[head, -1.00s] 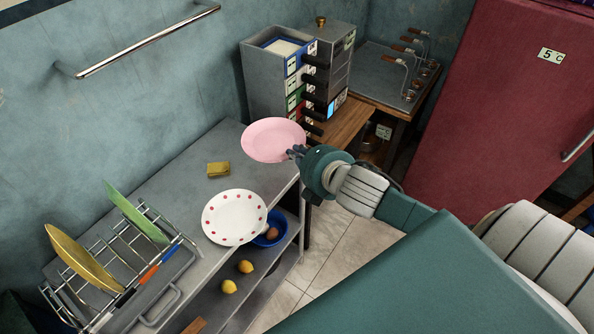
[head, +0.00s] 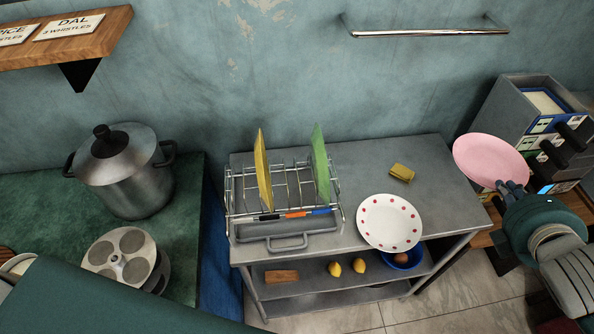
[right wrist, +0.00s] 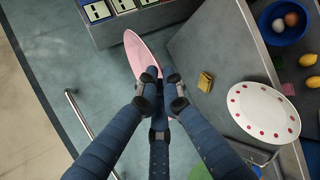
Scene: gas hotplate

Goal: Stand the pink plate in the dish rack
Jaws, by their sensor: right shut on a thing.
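The pink plate (head: 490,158) is held up at the right of the head view, tilted, beyond the right end of the metal table. My right gripper (head: 512,188) is shut on its near edge; the right wrist view shows the fingers (right wrist: 160,88) closed over the pink plate (right wrist: 143,57). The wire dish rack (head: 232,206) stands on the left part of the table. A yellow plate (head: 263,172) and a green plate (head: 320,165) stand upright in it, with a gap between them. My left gripper is not in view.
A polka-dot plate (head: 389,222) lies near the table's front edge, with a yellow sponge (head: 401,173) behind it. A drawer unit (head: 520,110) stands at the right. A pressure cooker (head: 127,175) stands left. A wall rail (head: 430,32) runs above.

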